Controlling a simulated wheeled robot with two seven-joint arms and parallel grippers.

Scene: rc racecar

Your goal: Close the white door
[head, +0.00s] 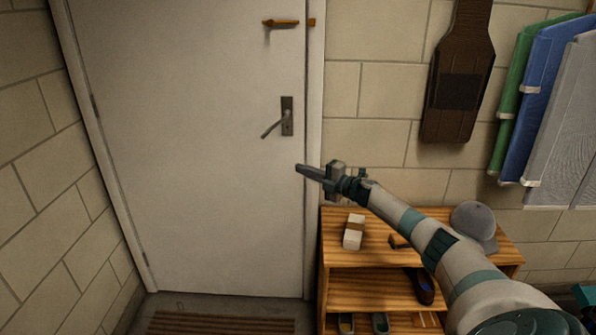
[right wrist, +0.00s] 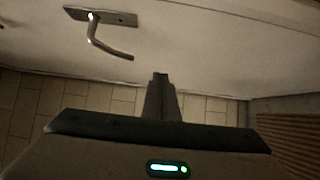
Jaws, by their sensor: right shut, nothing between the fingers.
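The white door (head: 190,150) fills the left half of the head view and appears flush in its white frame. Its dark lever handle (head: 285,118) tilts down to the left, and it also shows in the right wrist view (right wrist: 110,35). A wooden latch (head: 285,22) sits higher up near the door's right edge. My right gripper (head: 299,169) is shut and empty, below the handle near the door's right edge. In the right wrist view its fingers (right wrist: 160,78) point at the door; I cannot tell whether they touch it. My left gripper is not in view.
A wooden shelf (head: 365,290) stands right of the door under my right arm, holding a white box (head: 353,232), a grey cap (head: 474,222) and shoes. A brown mat (head: 220,323) lies before the door.

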